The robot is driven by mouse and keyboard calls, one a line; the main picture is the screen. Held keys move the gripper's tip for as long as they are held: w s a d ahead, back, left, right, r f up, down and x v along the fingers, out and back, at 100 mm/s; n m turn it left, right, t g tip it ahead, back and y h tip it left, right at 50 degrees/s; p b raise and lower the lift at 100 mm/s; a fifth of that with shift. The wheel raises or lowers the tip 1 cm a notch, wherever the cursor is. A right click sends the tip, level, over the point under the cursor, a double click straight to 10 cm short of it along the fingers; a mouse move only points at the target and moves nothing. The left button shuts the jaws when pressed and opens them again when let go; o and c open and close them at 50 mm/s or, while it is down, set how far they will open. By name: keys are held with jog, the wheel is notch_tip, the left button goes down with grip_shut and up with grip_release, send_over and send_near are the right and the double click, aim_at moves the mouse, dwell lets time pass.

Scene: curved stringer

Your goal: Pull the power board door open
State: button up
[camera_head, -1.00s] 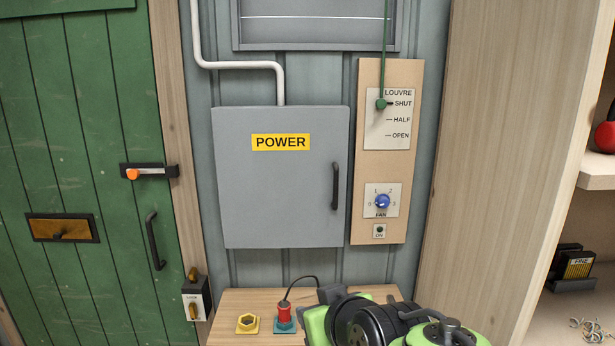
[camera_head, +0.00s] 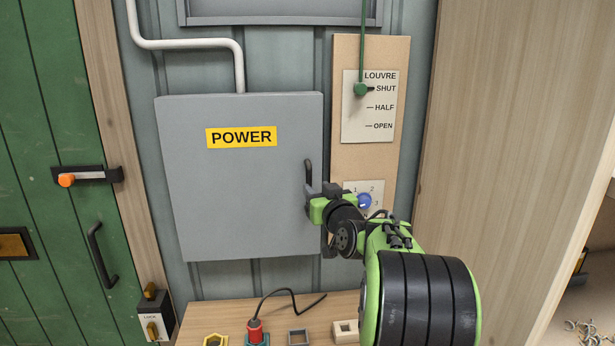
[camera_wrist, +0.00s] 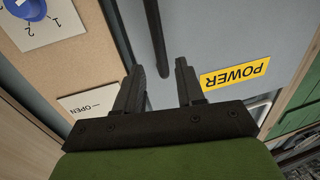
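The power board door (camera_head: 235,190) is a grey panel with a yellow POWER label (camera_head: 241,137). It looks shut. Its black upright bar handle (camera_head: 308,172) is on the right edge; my gripper hides the lower part in the head view. My gripper (camera_head: 318,193) is in front of that lower part. In the wrist view my gripper (camera_wrist: 160,85) has its two fingers apart with nothing gripped between them. The handle (camera_wrist: 155,40) lies ahead of the fingertips, in line with the gap. I cannot tell whether a finger touches it.
The wooden panel right of the box carries the louvre lever (camera_head: 361,90) and the blue fan knob (camera_head: 365,201), close to my gripper. Below is a wooden bench (camera_head: 190,330) with a red plug (camera_head: 254,330). A green door (camera_head: 50,230) is at left, a wooden partition (camera_head: 490,150) at right.

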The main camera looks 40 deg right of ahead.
aim_at(310, 182)
jog(key=p+x, duration=0.1)
jog(key=x, duration=0.5)
jog(key=shift+w+d, duration=0.1)
jog(key=shift+w, duration=0.25)
jog(key=shift+s, duration=0.1)
grip_shut()
